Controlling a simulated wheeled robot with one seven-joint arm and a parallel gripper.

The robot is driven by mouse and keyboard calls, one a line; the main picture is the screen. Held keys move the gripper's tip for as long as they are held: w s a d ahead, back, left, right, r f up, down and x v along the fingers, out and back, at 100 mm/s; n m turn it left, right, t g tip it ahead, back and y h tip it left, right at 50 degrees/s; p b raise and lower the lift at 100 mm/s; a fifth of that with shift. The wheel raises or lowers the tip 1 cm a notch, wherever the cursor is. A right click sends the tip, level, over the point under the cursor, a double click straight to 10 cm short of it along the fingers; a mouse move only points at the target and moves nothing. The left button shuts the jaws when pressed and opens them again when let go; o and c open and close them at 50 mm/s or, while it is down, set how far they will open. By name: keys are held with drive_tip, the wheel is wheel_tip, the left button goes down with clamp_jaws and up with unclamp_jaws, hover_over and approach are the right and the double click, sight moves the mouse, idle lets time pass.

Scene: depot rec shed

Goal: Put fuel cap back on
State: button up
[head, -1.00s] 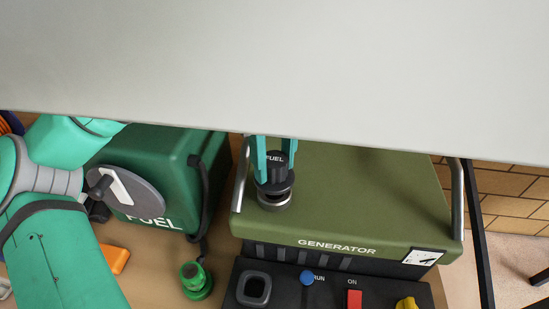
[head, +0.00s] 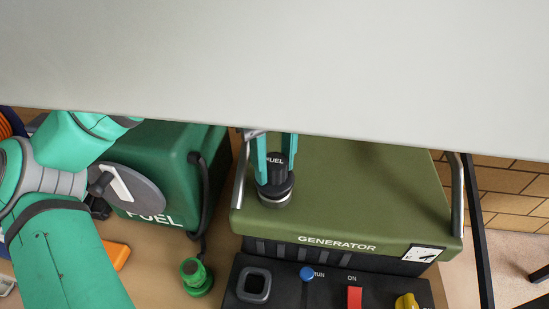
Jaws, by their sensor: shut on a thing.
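The black fuel cap (head: 277,172), marked FUEL, is between the teal fingers of my gripper (head: 276,160), which is shut on it. The cap is upright over the metal filler neck (head: 276,202) on the left front of the generator's olive top (head: 360,195). The cap's wide lower rim meets or nearly meets the neck; I cannot tell whether it is seated. The upper part of my gripper is hidden behind the large pale surface across the top of the view.
A green fuel can (head: 200,145) with a black hose stands left of the generator. A green cap-like piece (head: 196,277) and an orange block (head: 116,255) lie on the bench. The control panel (head: 325,285) has blue, red and yellow controls. A metal handle (head: 242,175) rises beside the neck.

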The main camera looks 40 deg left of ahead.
drive_tip(key=shift+f, duration=0.85)
drive_tip(key=o, duration=1.1)
drive_tip(key=shift+o, duration=0.2)
drive_tip(key=shift+r, duration=3.8)
